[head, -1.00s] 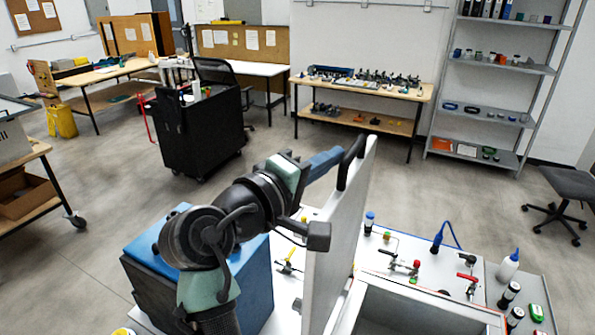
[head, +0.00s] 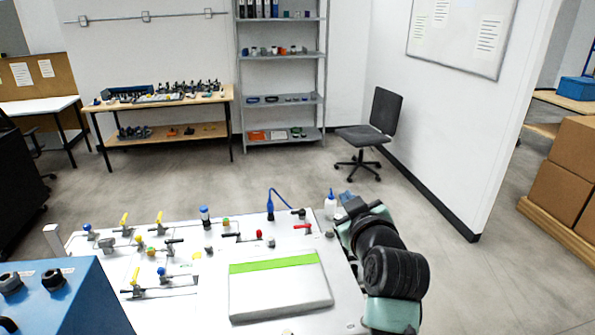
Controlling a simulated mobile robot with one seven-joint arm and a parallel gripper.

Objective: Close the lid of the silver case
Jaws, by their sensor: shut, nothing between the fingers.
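The silver case (head: 275,303) sits on the white workbench in front of me. Its lid (head: 282,284) lies flat over it, with a bright green strip along the far side. No open gap shows between lid and case from here. My arm reaches up along the right side of the bench. My gripper (head: 348,200) is at its far end, beyond the case to the right and apart from the lid. It is shut and empty. Its fingertips are mostly hidden by the arm.
Clamps, valves and small fittings (head: 160,255) stand left of the case. A blue box (head: 75,290) fills the near left. Open floor lies beyond the bench.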

